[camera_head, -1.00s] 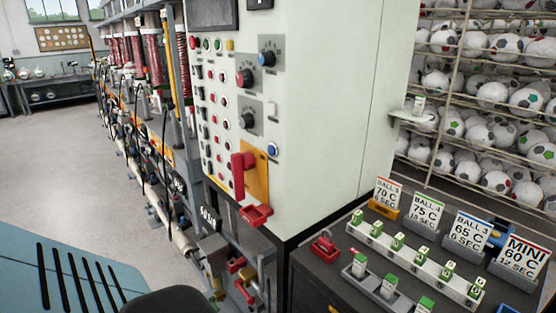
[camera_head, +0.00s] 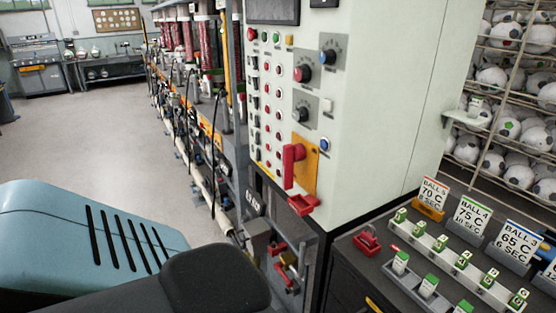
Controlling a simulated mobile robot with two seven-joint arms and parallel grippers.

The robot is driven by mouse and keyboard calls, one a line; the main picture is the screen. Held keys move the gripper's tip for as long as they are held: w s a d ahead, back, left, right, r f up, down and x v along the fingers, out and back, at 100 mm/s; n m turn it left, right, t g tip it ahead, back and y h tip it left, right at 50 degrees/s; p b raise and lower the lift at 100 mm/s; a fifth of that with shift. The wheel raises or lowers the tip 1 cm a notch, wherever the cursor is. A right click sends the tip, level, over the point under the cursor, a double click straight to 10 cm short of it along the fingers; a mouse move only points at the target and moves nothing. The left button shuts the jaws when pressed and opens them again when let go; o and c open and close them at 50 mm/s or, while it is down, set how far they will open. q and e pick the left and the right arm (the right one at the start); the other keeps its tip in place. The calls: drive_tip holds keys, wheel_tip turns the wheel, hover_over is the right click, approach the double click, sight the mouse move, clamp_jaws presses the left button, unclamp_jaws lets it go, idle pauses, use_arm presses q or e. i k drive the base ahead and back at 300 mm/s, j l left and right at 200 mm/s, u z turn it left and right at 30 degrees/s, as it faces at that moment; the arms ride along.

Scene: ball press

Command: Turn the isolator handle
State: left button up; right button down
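The isolator handle (camera_head: 291,165) is a red lever on a yellow plate (camera_head: 311,168), low on the front of the pale control cabinet (camera_head: 391,118). Its bar looks upright. A red bracket-like part (camera_head: 303,204) sticks out just below the plate. Neither of my grippers shows in the head view, and nothing touches the handle.
Knobs and buttons sit above the handle. A dark bench (camera_head: 349,262) at the lower right holds tagged blocks, sign cards and a red piece (camera_head: 367,240). Ball racks (camera_head: 515,100) stand behind. Red valve handles (camera_head: 277,249) sit low beside the cabinet. Floor (camera_head: 120,140) at left is clear.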

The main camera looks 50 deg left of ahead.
sight(291, 153)
drive_tip(key=u, duration=1.6)
